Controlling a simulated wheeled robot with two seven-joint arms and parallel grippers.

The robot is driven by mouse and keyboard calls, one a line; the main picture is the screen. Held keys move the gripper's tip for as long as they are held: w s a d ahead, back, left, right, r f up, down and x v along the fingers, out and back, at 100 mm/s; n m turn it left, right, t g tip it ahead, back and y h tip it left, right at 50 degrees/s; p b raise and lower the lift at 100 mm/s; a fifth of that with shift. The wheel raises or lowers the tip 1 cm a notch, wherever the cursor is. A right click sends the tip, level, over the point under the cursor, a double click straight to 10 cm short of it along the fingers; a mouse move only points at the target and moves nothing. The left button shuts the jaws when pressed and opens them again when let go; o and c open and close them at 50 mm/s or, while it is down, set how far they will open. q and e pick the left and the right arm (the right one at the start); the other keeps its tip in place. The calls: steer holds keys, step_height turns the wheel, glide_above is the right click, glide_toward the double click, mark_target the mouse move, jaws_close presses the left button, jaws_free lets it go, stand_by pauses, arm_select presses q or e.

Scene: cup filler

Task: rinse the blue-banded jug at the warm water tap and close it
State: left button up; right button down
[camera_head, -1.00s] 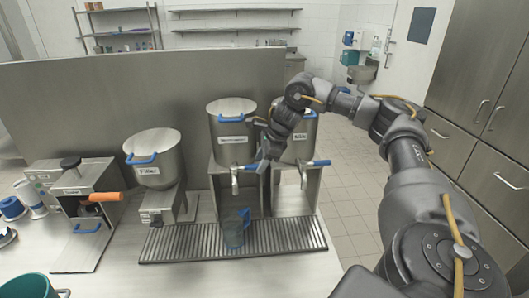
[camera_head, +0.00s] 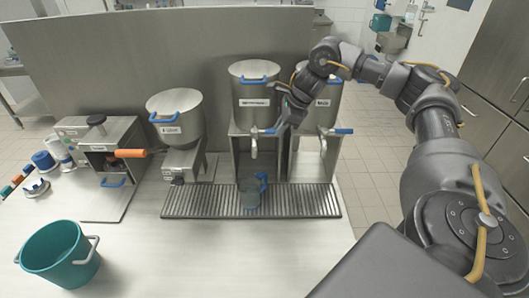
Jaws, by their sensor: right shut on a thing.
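The jug (camera_head: 250,194), a clear bluish vessel with a blue handle, stands upright on the drip tray (camera_head: 188,201), below the spout of the left tap (camera_head: 253,148). That tap belongs to the left of the two steel tanks (camera_head: 255,90); its label is too small to read. My right gripper (camera_head: 277,127) reaches in from the right, in front of the gap between the tanks. It is shut on the tap's blue lever (camera_head: 268,131), which it partly hides. I cannot tell whether water runs. My left gripper is out of view.
A second tank (camera_head: 324,105) with its blue-levered tap stands to the right. A steel hopper (camera_head: 175,118) and a machine with an orange handle (camera_head: 130,153) stand left. A teal bucket (camera_head: 58,258) is at front left. The counter front (camera_head: 220,260) is clear.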

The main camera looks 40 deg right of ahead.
steer(key=a+m, duration=0.1)
steer(key=s+a+m+h+p, duration=0.1)
steer(key=m, duration=0.1)
steer(key=shift+s, duration=0.2)
steer(key=shift+s+a+m+h+p, duration=0.2)
steer(key=shift+a+m+h+p, duration=0.2)
steer(key=shift+m+p, duration=0.2)
steer(key=shift+d, duration=0.1)
stand_by(6.8)
